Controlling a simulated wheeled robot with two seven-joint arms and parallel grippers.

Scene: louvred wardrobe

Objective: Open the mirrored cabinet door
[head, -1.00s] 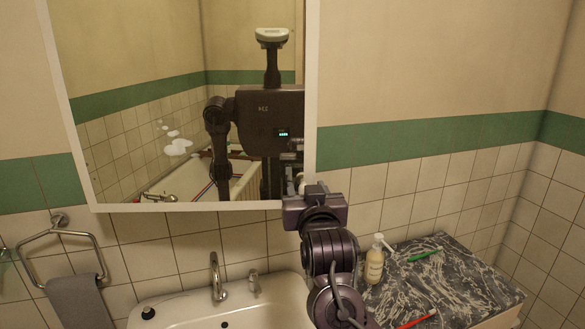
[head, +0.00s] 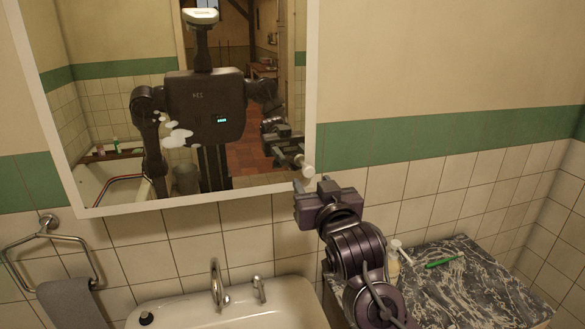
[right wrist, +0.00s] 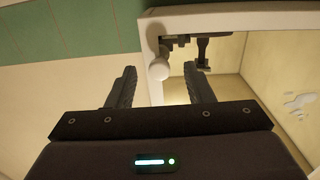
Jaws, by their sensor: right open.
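The mirrored cabinet door (head: 200,120) has a white frame and hangs above the sink. Its bottom edge runs nearly parallel to the wall tiles, so it looks shut or nearly shut. A round white knob (head: 308,171) sits at its lower right corner. My right gripper (head: 311,183) is just below the knob and points up at it. In the right wrist view the knob (right wrist: 158,69) shows between the tips of the open fingers, not clasped. Whether a finger touches it, I cannot tell. My left gripper is not in view; the mirror shows my reflection.
Below is a white sink (head: 205,312) with a tap (head: 216,285). A dark marbled counter (head: 480,285) at right holds a green toothbrush (head: 442,262) and a pump bottle (head: 394,265), partly behind my arm. A towel (head: 75,305) hangs at left. The wall right of the mirror is clear.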

